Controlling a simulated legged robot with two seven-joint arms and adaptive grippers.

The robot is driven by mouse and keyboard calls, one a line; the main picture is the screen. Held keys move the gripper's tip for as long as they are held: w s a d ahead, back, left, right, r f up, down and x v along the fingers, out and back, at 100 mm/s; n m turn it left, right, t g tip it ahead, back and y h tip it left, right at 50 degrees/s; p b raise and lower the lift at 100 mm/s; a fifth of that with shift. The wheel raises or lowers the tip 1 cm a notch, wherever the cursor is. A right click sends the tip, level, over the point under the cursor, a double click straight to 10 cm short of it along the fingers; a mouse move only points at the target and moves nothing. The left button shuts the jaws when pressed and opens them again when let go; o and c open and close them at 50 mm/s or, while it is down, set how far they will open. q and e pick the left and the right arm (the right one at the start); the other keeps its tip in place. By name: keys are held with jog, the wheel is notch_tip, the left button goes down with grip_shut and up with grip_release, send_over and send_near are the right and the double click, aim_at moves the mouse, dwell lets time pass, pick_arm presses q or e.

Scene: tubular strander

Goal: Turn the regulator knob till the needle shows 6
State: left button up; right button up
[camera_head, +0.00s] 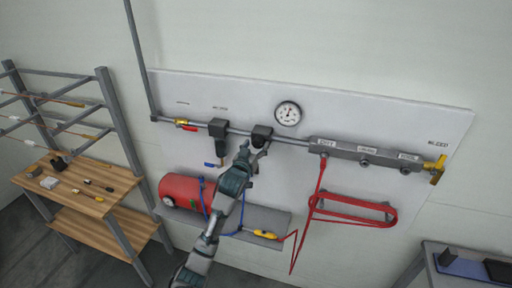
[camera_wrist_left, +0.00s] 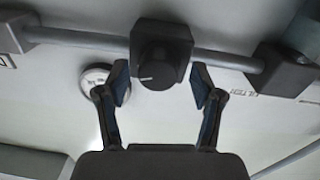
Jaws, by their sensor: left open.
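The regulator is a dark block (camera_head: 262,132) on the grey pipe. Its round black knob (camera_wrist_left: 163,72), with a white mark pointing left, faces the left wrist camera. The white round gauge (camera_head: 288,113) is on the panel, up and right of the regulator; its needle is too small to read. The gauge also shows in the wrist view (camera_wrist_left: 94,78), partly behind a finger. My left gripper (camera_head: 252,147) is in front of the regulator; in the wrist view its open fingers (camera_wrist_left: 160,82) stand on either side of the knob, with visible gaps. My right gripper is out of view.
A filter (camera_head: 217,130) hangs on the pipe left of the regulator. A manifold (camera_head: 365,152) and coiled red hose (camera_head: 350,218) are to the right. A red tank (camera_head: 185,188) sits on a shelf below. A wooden rack (camera_head: 85,185) stands at left.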

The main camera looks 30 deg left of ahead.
pick_arm(q)
jog(key=shift+s, duration=0.1)
jog(key=s+d, duration=0.2)
jog(key=s, duration=0.9)
jog(key=shift+s+d, duration=0.15)
jog(key=shift+s, duration=0.1)
jog(key=shift+f, duration=0.1)
dwell(2.3)
